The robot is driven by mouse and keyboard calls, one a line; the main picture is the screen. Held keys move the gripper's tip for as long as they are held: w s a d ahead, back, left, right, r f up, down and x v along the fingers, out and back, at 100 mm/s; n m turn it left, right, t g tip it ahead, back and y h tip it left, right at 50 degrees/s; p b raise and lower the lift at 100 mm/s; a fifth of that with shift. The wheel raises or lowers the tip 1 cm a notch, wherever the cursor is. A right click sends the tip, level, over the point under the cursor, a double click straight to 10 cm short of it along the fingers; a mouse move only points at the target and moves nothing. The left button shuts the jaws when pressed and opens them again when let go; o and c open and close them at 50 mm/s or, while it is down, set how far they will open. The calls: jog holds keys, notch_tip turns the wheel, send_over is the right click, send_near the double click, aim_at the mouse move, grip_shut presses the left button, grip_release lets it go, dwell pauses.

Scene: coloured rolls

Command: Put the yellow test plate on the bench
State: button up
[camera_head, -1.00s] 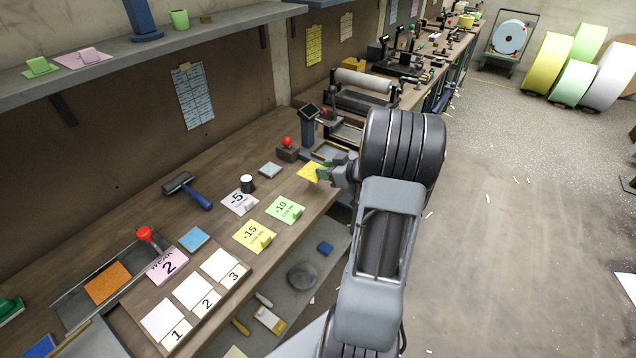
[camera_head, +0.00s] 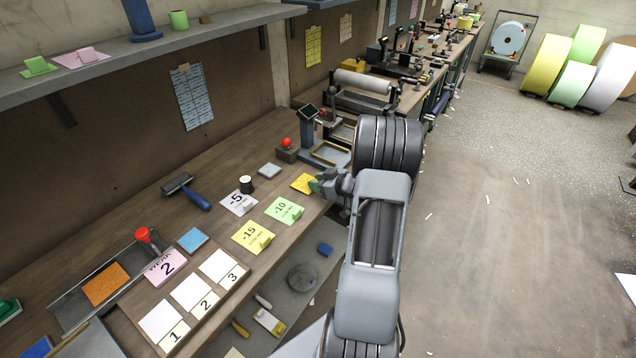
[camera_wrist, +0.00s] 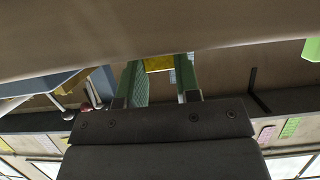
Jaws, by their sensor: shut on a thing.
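The yellow test plate (camera_head: 303,183) is at the tip of my gripper (camera_head: 316,185), over the bench (camera_head: 240,150) near its front edge. My gripper's green fingers are shut on the plate's right side. In the wrist view a strip of the yellow plate (camera_wrist: 158,63) shows between the two green fingers (camera_wrist: 160,82). The plate looks about level and very low, but I cannot tell whether it touches the bench top.
A green "-10" card (camera_head: 285,209), a yellow "-15" card (camera_head: 253,236) and a white "-5" card (camera_head: 238,203) lie left of the plate. Bare wood surrounds the plate.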

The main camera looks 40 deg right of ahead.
jog(key=shift+f, duration=0.2)
jog(key=o, duration=0.9)
